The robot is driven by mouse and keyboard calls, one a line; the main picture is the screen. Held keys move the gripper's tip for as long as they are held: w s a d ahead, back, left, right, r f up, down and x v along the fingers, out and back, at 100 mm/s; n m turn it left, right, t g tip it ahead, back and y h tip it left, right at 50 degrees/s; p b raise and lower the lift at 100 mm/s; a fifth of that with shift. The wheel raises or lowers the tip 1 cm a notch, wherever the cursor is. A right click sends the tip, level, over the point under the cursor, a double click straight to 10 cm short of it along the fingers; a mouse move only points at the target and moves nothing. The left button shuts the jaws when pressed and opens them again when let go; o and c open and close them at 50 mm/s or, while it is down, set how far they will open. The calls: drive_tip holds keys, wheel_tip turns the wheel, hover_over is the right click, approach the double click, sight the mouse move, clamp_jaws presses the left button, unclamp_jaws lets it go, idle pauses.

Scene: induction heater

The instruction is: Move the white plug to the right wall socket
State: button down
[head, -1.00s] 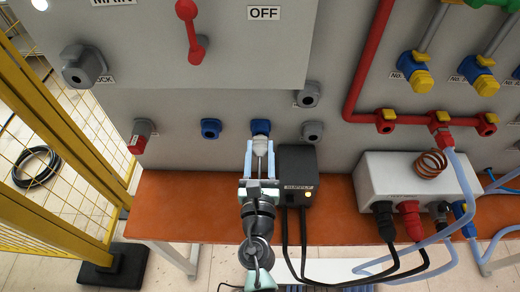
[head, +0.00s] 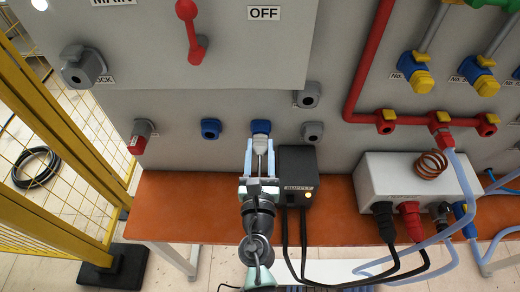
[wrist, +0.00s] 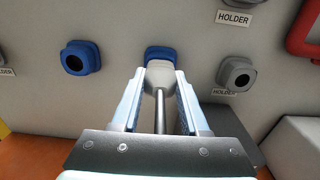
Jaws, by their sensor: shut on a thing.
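The white plug (wrist: 157,77) is between the two fingers of my gripper (wrist: 160,90), which is shut on it. In the head view the plug (head: 260,143) sits at the tips of my gripper (head: 261,150), directly in front of the right blue wall socket (head: 260,127). In the wrist view the plug's front meets or overlaps the lower part of this socket (wrist: 160,53); how deep it is seated is hidden. The left blue wall socket (head: 211,128) is empty, and its dark opening shows in the wrist view (wrist: 75,62).
A black supply box (head: 298,175) stands close to the right of my gripper on the orange bench (head: 190,205). Grey holders (head: 313,131) are on the wall to the right. A white box (head: 415,180) with cables stands further right. The bench to the left is clear.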

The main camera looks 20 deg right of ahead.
drive_tip(key=shift+w+d, duration=0.1)
drive_tip(key=shift+w, duration=0.2)
drive_tip(key=shift+c, duration=1.7)
unclamp_jaws()
drive_tip(key=shift+s, duration=0.1)
drive_tip(key=b+v, duration=0.2)
drive_tip(key=v, duration=1)
drive_tip(key=shift+s, duration=0.35)
